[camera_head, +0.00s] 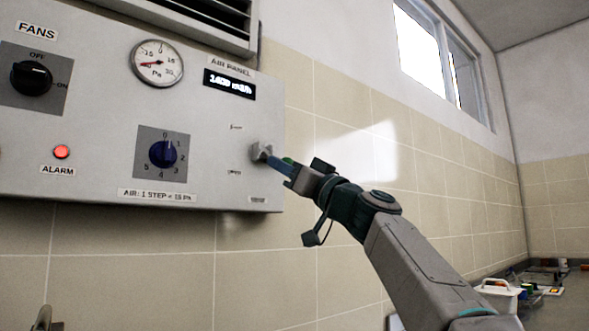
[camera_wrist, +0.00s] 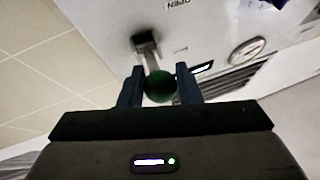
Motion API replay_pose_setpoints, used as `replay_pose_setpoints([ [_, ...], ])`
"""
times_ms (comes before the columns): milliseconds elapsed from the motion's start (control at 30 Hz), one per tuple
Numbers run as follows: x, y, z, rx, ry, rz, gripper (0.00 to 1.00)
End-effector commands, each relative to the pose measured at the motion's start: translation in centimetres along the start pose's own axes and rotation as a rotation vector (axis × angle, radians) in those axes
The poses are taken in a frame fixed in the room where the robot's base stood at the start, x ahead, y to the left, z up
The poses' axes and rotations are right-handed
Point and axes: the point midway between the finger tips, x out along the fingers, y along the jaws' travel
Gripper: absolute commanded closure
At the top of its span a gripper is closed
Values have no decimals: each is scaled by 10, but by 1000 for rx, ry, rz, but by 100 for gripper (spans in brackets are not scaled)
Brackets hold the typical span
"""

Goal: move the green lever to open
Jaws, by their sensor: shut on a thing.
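The green lever has a round green knob (camera_wrist: 160,87), which sits between my gripper's two fingers (camera_wrist: 160,92) in the wrist view. The fingers close on it from both sides. Its grey pivot mount (camera_wrist: 146,42) is fixed to the panel, with a short stem running to the knob. In the head view the mount (camera_head: 260,152) is at the panel's right edge. My gripper (camera_head: 283,166) reaches it from the right and mostly hides the lever; a bit of green shows. An OPEN label (camera_wrist: 178,4) is at the top of the wrist view. I cannot tell the lever's exact angle.
The grey air panel (camera_head: 100,110) carries a fan knob (camera_head: 32,78), a blue step knob (camera_head: 162,154), a gauge (camera_head: 157,63), a lit red alarm lamp (camera_head: 61,152) and a display (camera_head: 229,85). The tiled wall right of it is clear. A cluttered counter (camera_head: 560,310) is far right.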

Motion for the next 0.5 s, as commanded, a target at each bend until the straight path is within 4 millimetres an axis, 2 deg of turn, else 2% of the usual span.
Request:
replay_pose_setpoints([
  [33, 1, 2, 5, 5, -7, 0, 100],
  [267, 1, 2, 4, 4, -6, 2, 100],
  [300, 0, 3, 4, 3, -6, 2, 67],
  [367, 0, 3, 4, 3, -5, 2, 50],
  [500, -1, 3, 1, 0, -3, 4, 49],
])
